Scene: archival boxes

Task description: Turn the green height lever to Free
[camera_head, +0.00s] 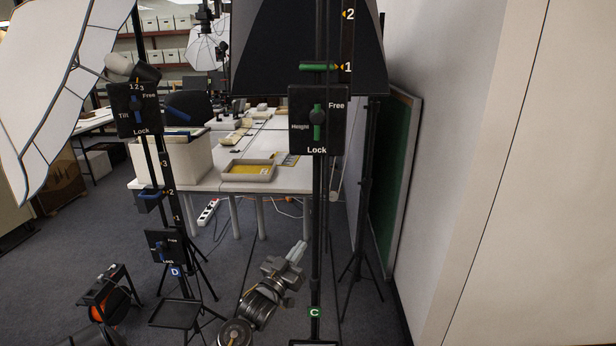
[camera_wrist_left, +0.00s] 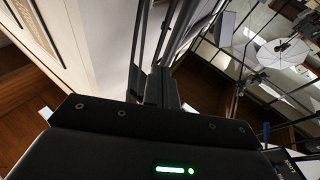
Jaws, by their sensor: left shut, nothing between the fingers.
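The green height lever (camera_head: 317,131) is on a black plate (camera_head: 335,134) marked Height, Free and Lock, fixed to the black stand C (camera_head: 317,210). The lever stands upright in line with the pole, its lower end towards Lock; Free is at the plate's upper right. A green pointer (camera_head: 318,67) sits higher, by the mark 1. My left gripper (camera_head: 298,250) is shut and empty, below the plate and just left of the pole, apart from the lever. The lever cannot be made out in the left wrist view. My right gripper is not in view.
Stand D (camera_head: 175,271), with blue levers and a tilt plate (camera_head: 135,110), is at left beside a white light panel (camera_head: 60,70). A table (camera_head: 215,181) with trays is behind. A white wall (camera_head: 440,150) and green board (camera_head: 395,170) close off the right.

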